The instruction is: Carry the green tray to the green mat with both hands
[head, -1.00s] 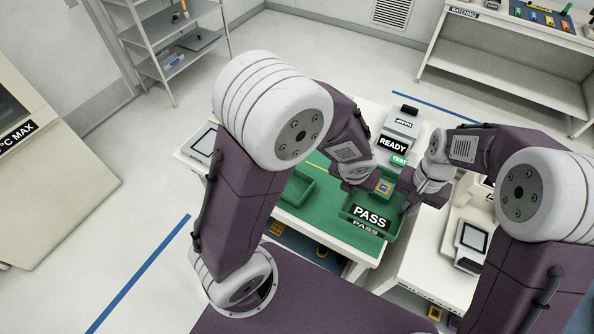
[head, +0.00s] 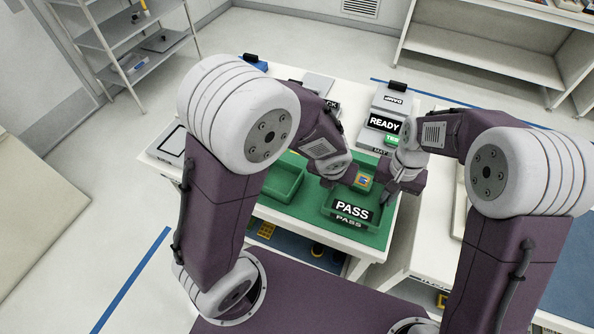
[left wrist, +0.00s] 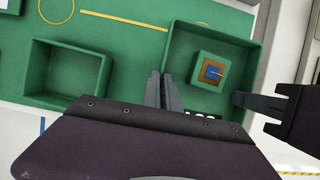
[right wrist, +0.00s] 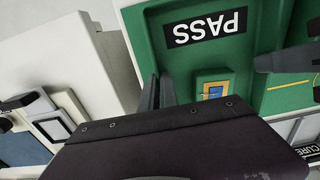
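The green tray (head: 328,204) has a black PASS label and sits at the front right of a green-covered bench top (head: 300,216). A small green block with a yellow and blue chip (left wrist: 212,73) lies inside it. My left gripper (left wrist: 162,78) has its fingers close together on the tray's left wall. My right gripper (right wrist: 158,80) has its fingers close together on the opposite wall; one finger shows in the left wrist view. I cannot tell whether the tray touches the surface below. My forearms hide parts of the tray in the head view.
A second, empty green tray (head: 287,181) lies left of the held one. Behind stands a grey device with a READY sign (head: 384,123). A white bench adjoins on the right. Floor is open to the left.

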